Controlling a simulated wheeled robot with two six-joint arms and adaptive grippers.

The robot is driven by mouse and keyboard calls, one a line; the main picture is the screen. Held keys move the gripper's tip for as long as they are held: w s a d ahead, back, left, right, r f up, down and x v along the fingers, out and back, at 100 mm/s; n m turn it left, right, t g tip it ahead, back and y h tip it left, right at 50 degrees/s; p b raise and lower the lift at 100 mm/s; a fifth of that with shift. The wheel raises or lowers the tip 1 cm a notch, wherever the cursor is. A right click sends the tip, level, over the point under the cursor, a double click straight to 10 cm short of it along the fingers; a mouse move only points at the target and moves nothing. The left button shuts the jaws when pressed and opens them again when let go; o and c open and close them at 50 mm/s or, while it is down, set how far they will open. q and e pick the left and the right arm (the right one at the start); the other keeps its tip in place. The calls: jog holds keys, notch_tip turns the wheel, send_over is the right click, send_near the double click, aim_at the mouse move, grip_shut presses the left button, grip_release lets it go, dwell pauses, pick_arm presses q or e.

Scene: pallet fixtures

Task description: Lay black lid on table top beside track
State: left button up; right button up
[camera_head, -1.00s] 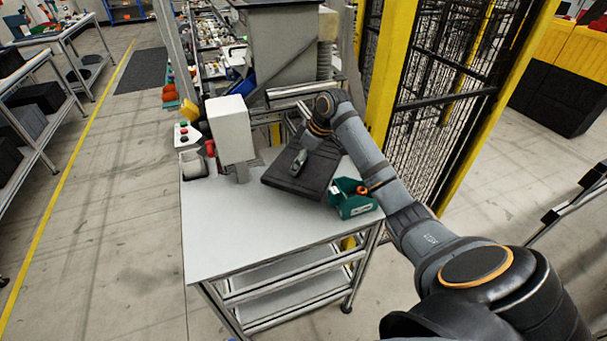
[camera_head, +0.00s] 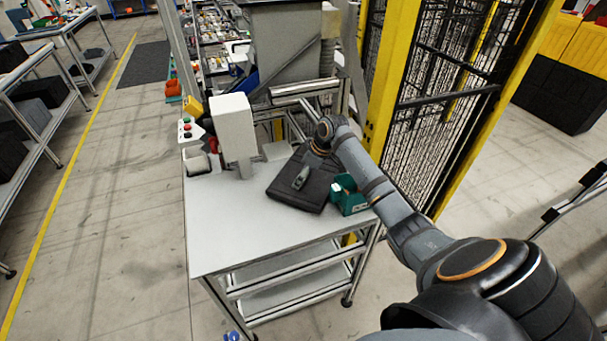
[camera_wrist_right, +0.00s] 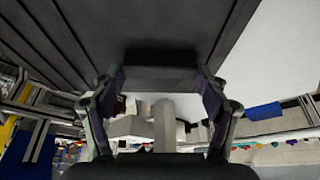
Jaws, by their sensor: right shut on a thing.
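The black lid (camera_head: 290,194) is a flat dark slab over the back right of the white table top (camera_head: 230,225), beside the metal track (camera_head: 300,92). I cannot tell if it rests on the table or is just above it. My right gripper (camera_head: 302,177) is at the lid from the back. In the right wrist view the gripper (camera_wrist_right: 162,80) is shut on a dark block of the ribbed lid (camera_wrist_right: 150,25), one finger on each side. The lid fills the top of that view. My left gripper is not in view.
A white box on a post (camera_head: 232,127) stands left of the lid. A yellow-framed mesh fence (camera_head: 440,110) is at the right. The table's front left is clear.

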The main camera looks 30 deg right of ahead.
jog(key=o, duration=1.8)
jog(key=shift+r, duration=0.1)
jog(key=b+v, duration=0.2)
jog(key=v, duration=1)
